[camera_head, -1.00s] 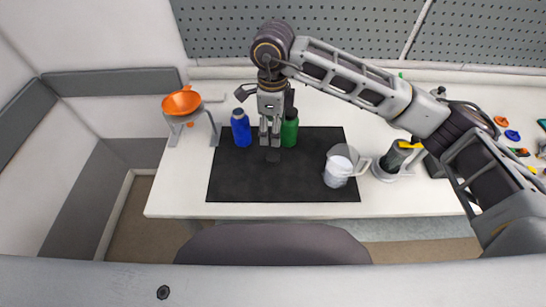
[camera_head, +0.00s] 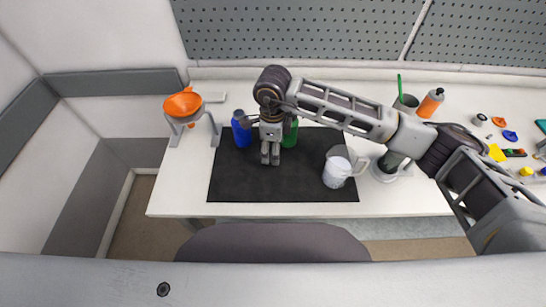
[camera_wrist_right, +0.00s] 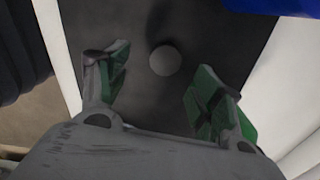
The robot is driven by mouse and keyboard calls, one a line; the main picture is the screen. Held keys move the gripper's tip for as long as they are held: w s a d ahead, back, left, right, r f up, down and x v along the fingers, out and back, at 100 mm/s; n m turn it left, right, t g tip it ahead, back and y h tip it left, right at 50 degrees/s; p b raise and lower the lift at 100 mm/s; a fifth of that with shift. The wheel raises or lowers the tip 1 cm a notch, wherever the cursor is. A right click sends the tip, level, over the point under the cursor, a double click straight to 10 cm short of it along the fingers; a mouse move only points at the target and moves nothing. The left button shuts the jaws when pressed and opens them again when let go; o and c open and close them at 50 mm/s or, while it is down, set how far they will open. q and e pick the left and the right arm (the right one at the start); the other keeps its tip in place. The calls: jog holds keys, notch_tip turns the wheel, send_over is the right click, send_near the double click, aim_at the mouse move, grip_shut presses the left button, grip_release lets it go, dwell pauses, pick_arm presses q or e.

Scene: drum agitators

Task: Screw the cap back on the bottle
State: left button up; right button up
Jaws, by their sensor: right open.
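A blue bottle (camera_head: 241,131) stands upright at the back left of the black mat (camera_head: 230,185). A green bottle (camera_head: 290,133) stands to its right, partly hidden behind my right gripper (camera_head: 270,158). That gripper points down over the mat, in front of the bottles. In the right wrist view its green-padded fingers (camera_wrist_right: 160,82) are apart with nothing between them. A small round grey disc, which looks like the cap (camera_wrist_right: 165,60), lies on the mat below and between the fingertips. In the head view the gripper hides it. My left gripper is not in view.
A white jug (camera_head: 336,172) stands at the mat's right. An orange funnel (camera_head: 182,102) sits on a stand at the left. An orange-topped bottle (camera_head: 431,103) and a cup with a green stick (camera_head: 405,104) are behind my arm. The mat's front left is clear.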

jog(key=shift+f, duration=0.15)
jog(key=shift+w+f+p, duration=0.15)
jog(key=shift+f+p, duration=0.2)
jog(key=shift+f, duration=0.2)
jog(key=shift+w+d+f+p, duration=0.15)
jog(key=shift+f+p, duration=0.3)
jog(key=shift+f, duration=1.45)
jog(key=shift+c, duration=0.3)
jog(key=c, duration=0.7)
